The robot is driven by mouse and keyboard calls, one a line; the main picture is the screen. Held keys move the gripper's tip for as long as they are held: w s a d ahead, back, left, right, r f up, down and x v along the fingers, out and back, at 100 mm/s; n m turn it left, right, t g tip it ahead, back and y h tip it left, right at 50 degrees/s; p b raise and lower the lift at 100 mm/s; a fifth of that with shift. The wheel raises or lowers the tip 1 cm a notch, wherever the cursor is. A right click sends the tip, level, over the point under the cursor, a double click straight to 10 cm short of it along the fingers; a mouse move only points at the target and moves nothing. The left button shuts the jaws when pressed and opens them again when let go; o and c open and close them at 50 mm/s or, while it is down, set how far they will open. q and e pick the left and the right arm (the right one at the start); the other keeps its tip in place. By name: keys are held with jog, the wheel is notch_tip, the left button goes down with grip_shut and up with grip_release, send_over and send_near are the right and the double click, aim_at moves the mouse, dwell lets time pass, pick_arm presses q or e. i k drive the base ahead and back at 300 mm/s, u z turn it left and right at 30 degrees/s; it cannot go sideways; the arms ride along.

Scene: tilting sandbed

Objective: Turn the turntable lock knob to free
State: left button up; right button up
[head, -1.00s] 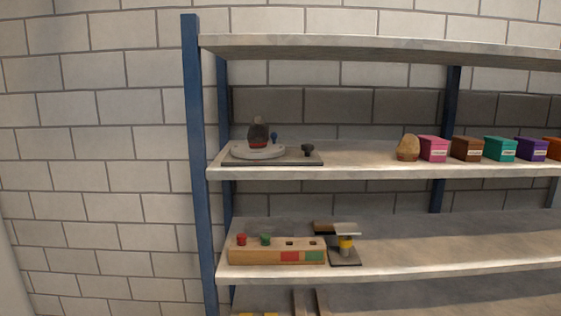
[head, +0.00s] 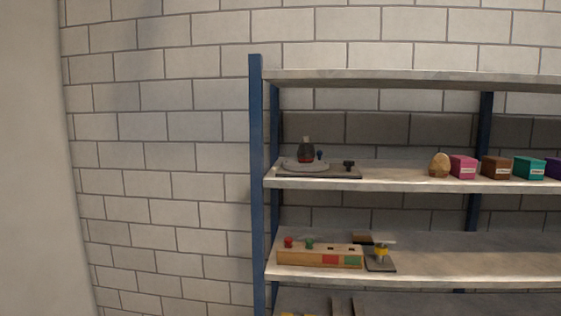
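The turntable (head: 304,166) is a pale round disc on a dark flat base (head: 335,173). It sits at the left end of the upper middle shelf. I cannot tell from here which way either knob is turned. Neither of my grippers shows in the head view.
The shelf unit has a blue upright (head: 256,190) at its left. A tan rounded object (head: 439,165) and several coloured boxes (head: 463,167) stand further right. The shelf below holds a wooden block with red and green pegs (head: 318,257) and a small stand (head: 380,258). Bare wall is at left.

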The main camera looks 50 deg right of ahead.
aim_at(348, 164)
jog(key=z, duration=0.1)
jog(key=i, duration=1.2)
jog(key=z, duration=0.6)
